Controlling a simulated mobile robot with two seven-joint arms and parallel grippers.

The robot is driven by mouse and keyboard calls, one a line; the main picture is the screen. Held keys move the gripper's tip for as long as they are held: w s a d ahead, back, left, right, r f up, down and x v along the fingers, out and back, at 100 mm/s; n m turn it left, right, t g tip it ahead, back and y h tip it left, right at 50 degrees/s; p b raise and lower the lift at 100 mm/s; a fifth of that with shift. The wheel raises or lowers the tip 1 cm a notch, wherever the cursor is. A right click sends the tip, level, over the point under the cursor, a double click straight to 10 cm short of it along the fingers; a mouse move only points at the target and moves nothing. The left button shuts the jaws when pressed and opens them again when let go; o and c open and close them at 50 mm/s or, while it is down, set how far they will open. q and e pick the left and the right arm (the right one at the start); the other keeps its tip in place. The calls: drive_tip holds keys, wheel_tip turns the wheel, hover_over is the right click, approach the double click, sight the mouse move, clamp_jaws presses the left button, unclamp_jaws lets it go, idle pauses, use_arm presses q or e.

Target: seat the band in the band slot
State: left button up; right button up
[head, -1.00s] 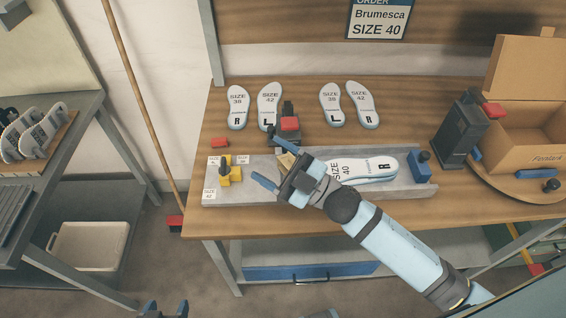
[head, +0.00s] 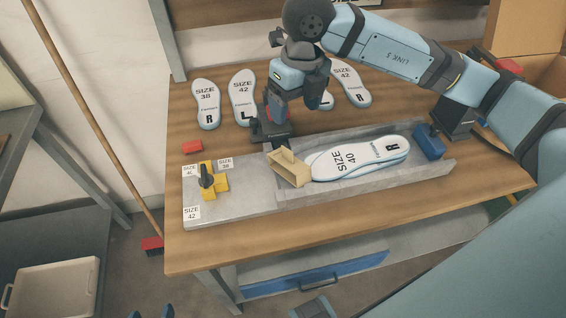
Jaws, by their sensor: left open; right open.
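The tan band (head: 290,171) is an open loop, standing tilted in the grey tray fixture (head: 235,207) at the left end of the SIZE 40 insoles (head: 362,157). I cannot make out the band slot or tell whether the band is in it. My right gripper (head: 268,112) is open, above and behind the band, and apart from it.
A yellow stop with a black knob (head: 207,180) is on the tray's left part, among size labels. A blue block (head: 429,141) is at its right end. Loose insoles (head: 206,104) lie behind. The front table strip is clear.

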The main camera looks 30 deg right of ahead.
hover_over(290, 161)
drive_tip(key=w+d, duration=0.1)
drive_tip(key=w, duration=0.1)
drive_tip(key=f, duration=0.8)
drive_tip(key=shift+s, duration=0.25)
drive_tip(key=shift+s+a+f, duration=0.15)
drive_tip(key=shift+f, duration=0.75)
drive_tip(key=shift+s+a+f, duration=0.1)
drive_tip(key=shift+s+f, duration=0.1)
drive_tip(key=shift+f, duration=0.65)
drive_tip(key=shift+s+a+f, duration=0.15)
drive_tip(key=shift+f, duration=0.75)
drive_tip(key=shift+c, duration=0.4)
drive_tip(key=c, duration=1)
drive_tip(key=shift+r, duration=0.1)
